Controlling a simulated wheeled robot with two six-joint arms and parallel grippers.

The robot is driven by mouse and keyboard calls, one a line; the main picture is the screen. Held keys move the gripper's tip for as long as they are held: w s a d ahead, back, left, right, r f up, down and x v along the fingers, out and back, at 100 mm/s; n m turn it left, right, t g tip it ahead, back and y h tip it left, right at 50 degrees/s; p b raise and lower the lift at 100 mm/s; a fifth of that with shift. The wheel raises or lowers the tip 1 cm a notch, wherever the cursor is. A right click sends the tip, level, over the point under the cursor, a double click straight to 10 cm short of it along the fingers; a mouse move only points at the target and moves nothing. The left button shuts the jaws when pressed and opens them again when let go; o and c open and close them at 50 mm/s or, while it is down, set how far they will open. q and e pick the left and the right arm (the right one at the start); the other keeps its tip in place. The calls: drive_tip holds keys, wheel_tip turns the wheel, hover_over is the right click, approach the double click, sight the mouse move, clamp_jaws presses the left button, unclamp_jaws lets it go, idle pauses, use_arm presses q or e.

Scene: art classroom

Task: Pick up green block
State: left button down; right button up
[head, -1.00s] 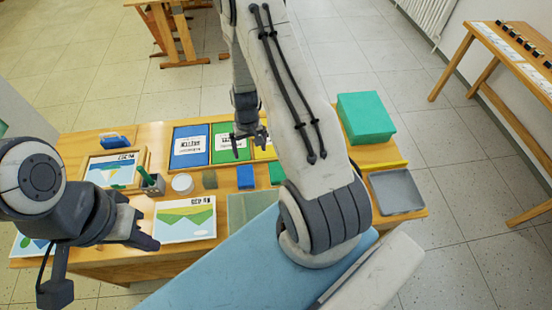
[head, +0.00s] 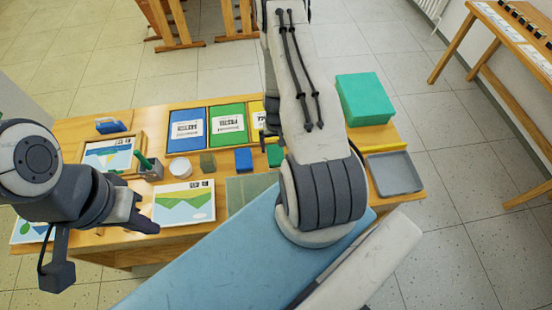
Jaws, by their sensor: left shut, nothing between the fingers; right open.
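A small green block (head: 275,155) lies on the wooden table beside a blue block (head: 243,159), partly hidden at its right by my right arm. My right gripper (head: 266,134) is largely hidden behind that arm. Its visible dark part is just beyond the green block in the picture, over the yellow panel, and is not seen holding anything. My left gripper (head: 148,223) is shut and empty, at the table's front left, beside the landscape picture and well away from the green block.
An olive block (head: 207,161), a white round pot (head: 180,169) and a pen holder (head: 153,169) stand left of the blocks. Blue (head: 187,136) and green (head: 227,125) panels lie behind. A large green box (head: 365,98) and a grey tray (head: 394,173) are at the right.

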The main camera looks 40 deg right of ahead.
sight(276, 154)
drive_tip(key=shift+s+a+f+b, duration=0.1)
drive_tip(key=shift+f+b, duration=1.2)
drive_tip(key=shift+b, duration=0.35)
drive_tip(key=shift+s+a+f+b, duration=0.1)
drive_tip(key=shift+f+b, duration=1.15)
drive_tip(key=shift+b, duration=0.35)
drive_tip(key=shift+r, duration=0.1)
drive_tip(key=c, duration=1.3)
